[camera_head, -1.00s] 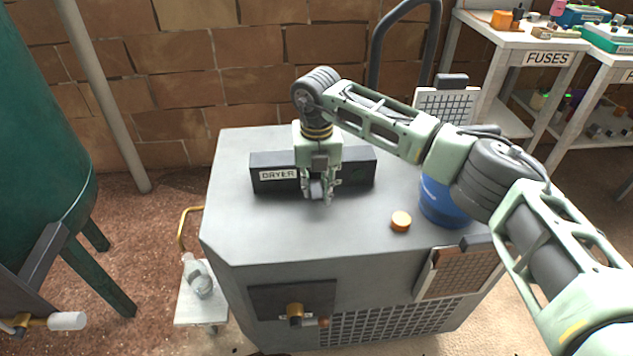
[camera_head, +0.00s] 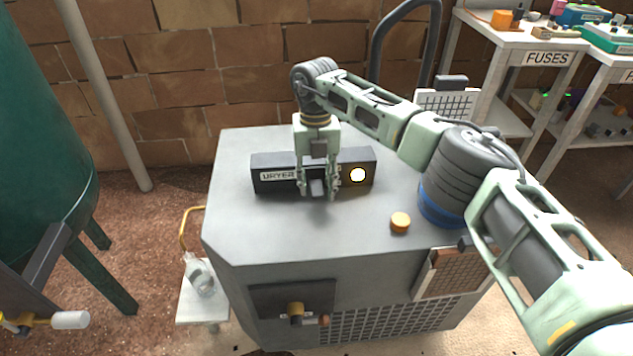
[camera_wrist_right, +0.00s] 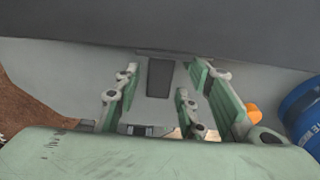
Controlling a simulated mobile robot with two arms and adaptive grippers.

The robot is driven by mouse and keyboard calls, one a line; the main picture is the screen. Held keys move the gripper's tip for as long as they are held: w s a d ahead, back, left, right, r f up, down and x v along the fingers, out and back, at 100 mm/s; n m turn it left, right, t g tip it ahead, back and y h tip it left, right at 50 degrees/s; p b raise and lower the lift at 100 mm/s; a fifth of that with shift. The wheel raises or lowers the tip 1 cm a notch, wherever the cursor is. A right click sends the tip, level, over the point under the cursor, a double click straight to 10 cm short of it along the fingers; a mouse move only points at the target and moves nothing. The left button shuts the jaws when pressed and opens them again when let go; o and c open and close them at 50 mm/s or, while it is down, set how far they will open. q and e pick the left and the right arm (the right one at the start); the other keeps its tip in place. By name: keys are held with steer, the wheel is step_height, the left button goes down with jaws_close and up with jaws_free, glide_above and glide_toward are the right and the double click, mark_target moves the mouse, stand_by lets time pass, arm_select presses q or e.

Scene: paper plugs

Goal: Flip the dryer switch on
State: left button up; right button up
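The dryer switch box (camera_head: 357,158) is a long dark box on top of the grey machine, with a partly covered white DRYER label (camera_head: 276,176). A round lamp (camera_head: 358,175) at its right end glows bright yellow-white. The dark grey switch lever (camera_head: 317,187) sticks out at the front of the box. My right gripper (camera_head: 318,192) points down with its fingers apart on either side of the lever. The right wrist view shows the lever (camera_wrist_right: 160,78) between the open fingers, with gaps on both sides. My left gripper is not in view.
A brick wall is behind. A green tank (camera_head: 40,150) stands at the left, and the FUSES shelf (camera_head: 548,58) at the back right.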

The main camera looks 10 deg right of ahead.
mark_target(316, 183)
stand_by(0.3)
step_height(316, 183, up, 12)
steer(key=w, duration=0.1)
stand_by(0.4)
steer(key=shift+w, duration=0.1)
steer(key=shift+c, duration=0.2)
